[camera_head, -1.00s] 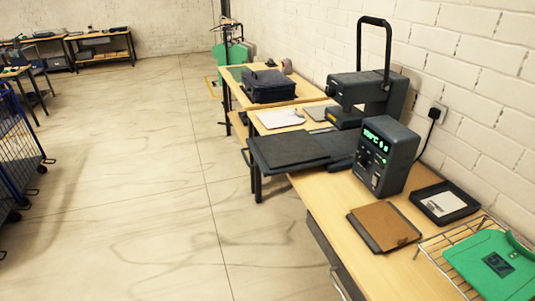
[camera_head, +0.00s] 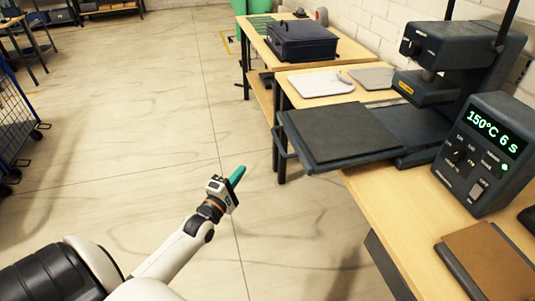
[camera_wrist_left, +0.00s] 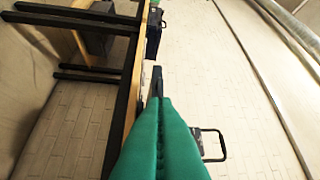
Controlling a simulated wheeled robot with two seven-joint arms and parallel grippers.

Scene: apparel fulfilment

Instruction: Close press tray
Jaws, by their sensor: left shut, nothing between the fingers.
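The heat press (camera_head: 440,85) stands on the wooden table at the right of the head view. Its dark flat press tray (camera_head: 340,132) is pulled out toward the left, past the table's edge. A dark handle bar (camera_head: 280,145) runs along the tray's outer left edge. My left gripper (camera_head: 239,173) has green fingers, shut and empty. It is over the floor, left of the tray and apart from it. The green fingers (camera_wrist_left: 160,125) fill the lower middle of the left wrist view, pressed together. My right gripper is not in view.
The control box (camera_head: 482,155) reads 150°C and 6 s, right of the press. A brown board (camera_head: 490,262) lies in front of it. The floor at left is open, with a blue cart (camera_head: 15,125) beyond.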

